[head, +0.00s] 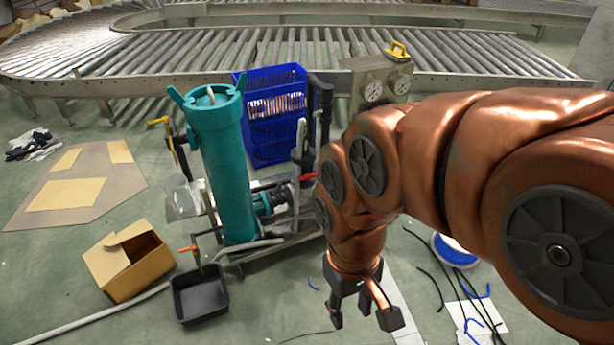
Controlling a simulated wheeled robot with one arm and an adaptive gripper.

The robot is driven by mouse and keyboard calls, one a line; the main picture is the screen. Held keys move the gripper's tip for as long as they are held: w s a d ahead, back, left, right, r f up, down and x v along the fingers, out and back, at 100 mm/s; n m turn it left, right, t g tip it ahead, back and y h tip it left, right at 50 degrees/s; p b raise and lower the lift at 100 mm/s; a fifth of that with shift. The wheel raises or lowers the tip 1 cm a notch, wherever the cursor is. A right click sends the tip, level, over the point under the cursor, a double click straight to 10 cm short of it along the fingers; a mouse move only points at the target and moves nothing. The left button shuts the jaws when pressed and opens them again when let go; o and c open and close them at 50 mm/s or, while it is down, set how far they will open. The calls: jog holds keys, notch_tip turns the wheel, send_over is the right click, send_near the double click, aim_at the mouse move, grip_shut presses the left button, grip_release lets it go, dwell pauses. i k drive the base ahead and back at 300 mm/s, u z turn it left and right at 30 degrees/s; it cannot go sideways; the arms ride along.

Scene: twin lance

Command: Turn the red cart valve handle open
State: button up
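A cart (275,240) carries a tall teal cylinder (226,170) and a small teal pump (268,203). A small red handle (309,177) shows at the cart's right side, right beside my copper arm in the picture; its right end may be hidden by the arm. Whether its valve is open or shut cannot be made out. My gripper (364,318) hangs pointing down, lower and to the right of the red handle, in front of the cart's right end. Its fingers are spread apart with nothing between them.
An orange lever (187,249) stands above a black tray (200,295) at the cart's front left. A cardboard box (128,262) lies left. A blue crate (272,115) and roller conveyor (190,50) are behind. Cables (440,275) lie on the floor right of my gripper.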

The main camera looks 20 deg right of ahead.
aim_at(307, 177)
jog(key=k, duration=0.6)
jog(key=z, duration=0.55)
jog(key=i, duration=1.05)
jog(key=u, duration=0.7)
jog(key=i, duration=0.45)
jog(key=u, duration=0.5)
